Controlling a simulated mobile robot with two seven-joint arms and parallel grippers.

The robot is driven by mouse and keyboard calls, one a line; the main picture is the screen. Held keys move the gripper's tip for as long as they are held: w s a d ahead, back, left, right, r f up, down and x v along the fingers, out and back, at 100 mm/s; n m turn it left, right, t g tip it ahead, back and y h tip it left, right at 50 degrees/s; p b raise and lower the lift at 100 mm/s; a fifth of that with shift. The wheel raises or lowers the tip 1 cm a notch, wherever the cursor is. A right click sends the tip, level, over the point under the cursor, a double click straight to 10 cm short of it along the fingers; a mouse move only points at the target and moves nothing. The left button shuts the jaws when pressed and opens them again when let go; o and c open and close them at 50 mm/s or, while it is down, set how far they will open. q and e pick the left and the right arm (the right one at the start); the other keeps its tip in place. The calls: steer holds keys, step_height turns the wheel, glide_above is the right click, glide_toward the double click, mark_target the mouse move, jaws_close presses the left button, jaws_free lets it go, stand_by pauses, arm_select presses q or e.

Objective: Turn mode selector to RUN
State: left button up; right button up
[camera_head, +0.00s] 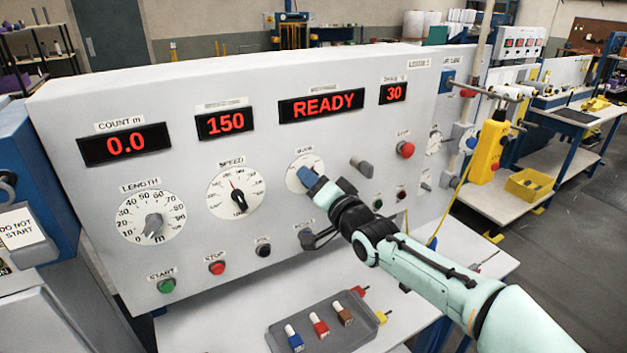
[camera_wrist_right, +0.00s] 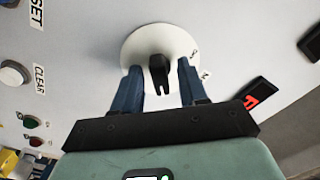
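The mode selector (camera_head: 300,163) is a round white dial in the middle of the grey panel, below the READY display. In the right wrist view its white disc (camera_wrist_right: 150,36) carries a black knob (camera_wrist_right: 160,70). My right gripper (camera_head: 309,177) is at the dial and covers the knob in the head view. In the wrist view the two blue fingers (camera_wrist_right: 160,85) stand apart on either side of the knob, with visible gaps. The dial's position markings are too small or hidden to read. My left gripper is not in view.
The LENGTH dial (camera_head: 153,218) and SPEED dial (camera_head: 236,192) lie to the left. A grey lever (camera_head: 362,166) and red button (camera_head: 405,149) are to the right. START (camera_head: 166,286) and STOP (camera_head: 217,267) buttons sit below. A grey tray (camera_head: 335,325) with coloured pieces lies on the ledge.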

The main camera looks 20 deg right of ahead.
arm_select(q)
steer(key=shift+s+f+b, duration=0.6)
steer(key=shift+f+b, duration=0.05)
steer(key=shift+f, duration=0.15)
arm_select(e)
steer(key=s, duration=0.7)
steer(key=shift+d, duration=0.45)
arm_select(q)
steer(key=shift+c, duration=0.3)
